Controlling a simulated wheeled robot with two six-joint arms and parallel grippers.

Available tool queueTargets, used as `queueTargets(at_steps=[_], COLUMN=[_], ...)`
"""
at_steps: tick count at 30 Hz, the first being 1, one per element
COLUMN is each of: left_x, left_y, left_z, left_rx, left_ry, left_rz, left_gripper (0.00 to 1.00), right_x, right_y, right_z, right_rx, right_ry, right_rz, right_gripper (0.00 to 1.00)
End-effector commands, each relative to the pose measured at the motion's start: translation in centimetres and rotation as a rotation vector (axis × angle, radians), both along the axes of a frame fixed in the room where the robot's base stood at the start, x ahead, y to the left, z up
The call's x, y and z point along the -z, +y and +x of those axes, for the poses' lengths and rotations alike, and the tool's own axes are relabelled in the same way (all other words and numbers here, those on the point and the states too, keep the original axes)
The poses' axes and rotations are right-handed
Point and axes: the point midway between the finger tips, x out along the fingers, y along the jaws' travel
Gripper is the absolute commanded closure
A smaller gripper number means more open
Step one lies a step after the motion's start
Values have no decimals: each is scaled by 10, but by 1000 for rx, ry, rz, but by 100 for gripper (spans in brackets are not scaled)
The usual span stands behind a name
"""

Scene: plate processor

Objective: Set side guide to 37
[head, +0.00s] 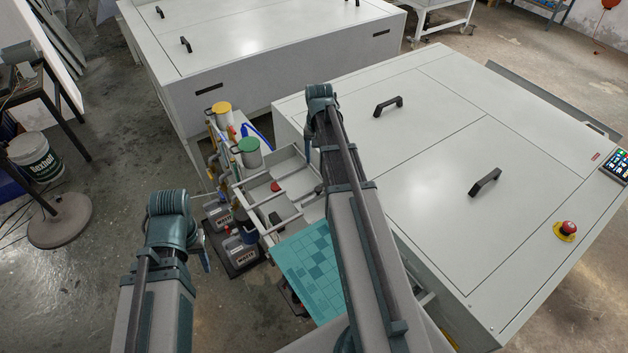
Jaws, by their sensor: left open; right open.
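The plate processor (430,150) is the large pale grey machine on the right. On its left side is a pale feed tray (262,205) with raised rails and a small red knob (275,187). I cannot make out the side guide or its scale for sure. A teal gridded plate (305,262) lies at the tray's near end, partly behind my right arm. My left gripper (205,258) is open, left of the tray, mostly hidden by its wrist. My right gripper (309,140) is open by the machine's left edge, mostly hidden by its arm.
Jugs with a green lid (248,145) and a yellow lid (221,108) stand beyond the tray. A red emergency stop (566,229) and a keypad (617,165) are on the right. Another grey machine (270,60) stands behind.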

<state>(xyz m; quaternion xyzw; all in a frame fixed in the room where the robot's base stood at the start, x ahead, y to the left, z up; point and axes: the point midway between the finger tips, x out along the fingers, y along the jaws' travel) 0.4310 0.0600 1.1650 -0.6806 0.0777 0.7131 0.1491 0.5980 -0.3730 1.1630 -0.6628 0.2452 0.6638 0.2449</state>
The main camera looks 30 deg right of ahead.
Motion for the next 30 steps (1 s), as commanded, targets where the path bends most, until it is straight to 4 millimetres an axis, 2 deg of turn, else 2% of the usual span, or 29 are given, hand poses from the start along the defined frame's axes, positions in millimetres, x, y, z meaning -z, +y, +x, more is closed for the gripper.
queueTargets(at_steps=[5, 11, 30], left_x=[2, 15, 102], left_y=[0, 0, 0], left_z=[0, 0, 0], left_rx=[0, -1, 3], left_ry=[0, 0, -2], left_rz=[0, 0, 1], left_gripper=[50, 50, 50], right_x=[2, 15, 102], right_y=[0, 0, 0], right_z=[0, 0, 0], right_rx=[0, -1, -1], right_ry=[0, 0, 0], right_rz=[0, 0, 0], right_gripper=[36, 36, 36])
